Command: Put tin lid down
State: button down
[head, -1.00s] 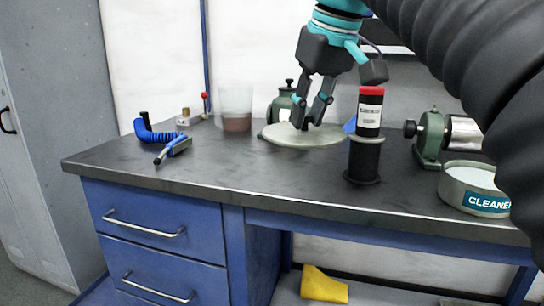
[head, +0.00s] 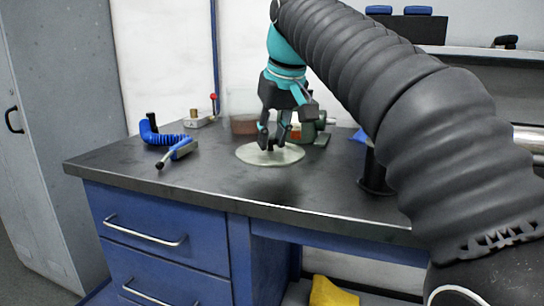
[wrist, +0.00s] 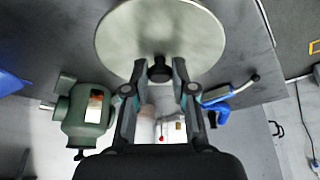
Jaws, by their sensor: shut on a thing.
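The tin lid (head: 257,158) is a pale, round, flat disc with a dark knob in its middle. It is level, low over the black bench top or resting on it; I cannot tell which. My gripper (head: 274,145) points down at its centre and is shut on the knob. In the wrist view the lid (wrist: 160,25) fills the top middle, with its black knob (wrist: 160,70) between the fingertips of my gripper (wrist: 158,66). The open tin is not in view.
A dark stand (head: 375,178) is at right, partly behind my arm. Bare bench (head: 200,185) lies in front.

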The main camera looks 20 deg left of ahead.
aim_at(273, 152)
jog(key=shift+f+b, duration=0.85)
jog(key=shift+f, duration=1.15)
jog(key=shift+f, duration=0.15)
jog(key=c, duration=1)
grip_release()
jog(key=shift+o, duration=0.2)
jog(key=p+v, duration=0.4)
jog(key=v, duration=0.8)
